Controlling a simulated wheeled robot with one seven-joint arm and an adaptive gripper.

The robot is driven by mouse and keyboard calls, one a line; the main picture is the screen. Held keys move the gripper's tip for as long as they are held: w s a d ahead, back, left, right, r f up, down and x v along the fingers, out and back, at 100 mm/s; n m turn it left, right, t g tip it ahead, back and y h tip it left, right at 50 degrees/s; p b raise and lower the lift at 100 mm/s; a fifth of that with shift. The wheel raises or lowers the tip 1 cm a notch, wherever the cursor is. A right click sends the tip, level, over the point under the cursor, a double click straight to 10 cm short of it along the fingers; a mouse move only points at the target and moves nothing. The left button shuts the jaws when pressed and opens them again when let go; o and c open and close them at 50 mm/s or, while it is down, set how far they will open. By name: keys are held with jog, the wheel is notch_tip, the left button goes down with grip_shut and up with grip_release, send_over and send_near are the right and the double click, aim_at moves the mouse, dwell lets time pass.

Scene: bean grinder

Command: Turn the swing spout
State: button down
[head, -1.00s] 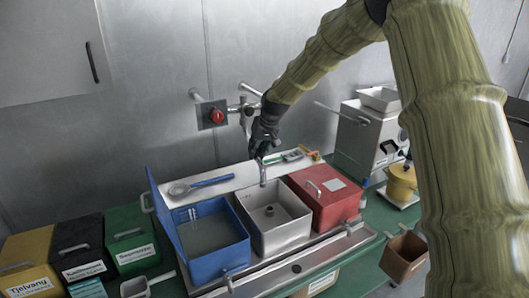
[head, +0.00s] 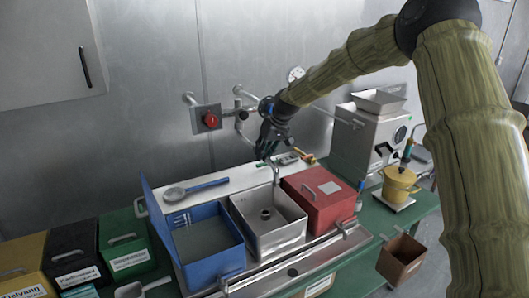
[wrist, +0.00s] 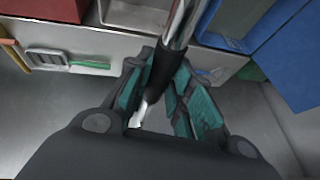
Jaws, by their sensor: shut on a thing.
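The swing spout is a shiny metal tube (head: 276,176) at the back of the steel sink basin (head: 282,232), near its back right corner. In the wrist view the spout (wrist: 180,25) runs down from the top edge, with a dark section between the fingers. My gripper (head: 262,154) is at the spout's upper part, and its teal-padded fingers (wrist: 168,95) lie on both sides of the tube, shut on it. The fingers hide part of the spout. Wall pipes with a red knob (head: 211,119) are behind, to the left.
A blue bin (head: 212,265) with a raised lid stands left of the basin, a red box (head: 321,208) right. A blue-handled strainer (head: 195,190) lies behind the bin. A steel machine (head: 362,145) and yellow pot (head: 399,184) stand farther right.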

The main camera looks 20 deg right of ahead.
jog(key=c, duration=1.3)
grip_release()
jog(key=shift+a, duration=0.1)
jog(key=v, duration=1.2)
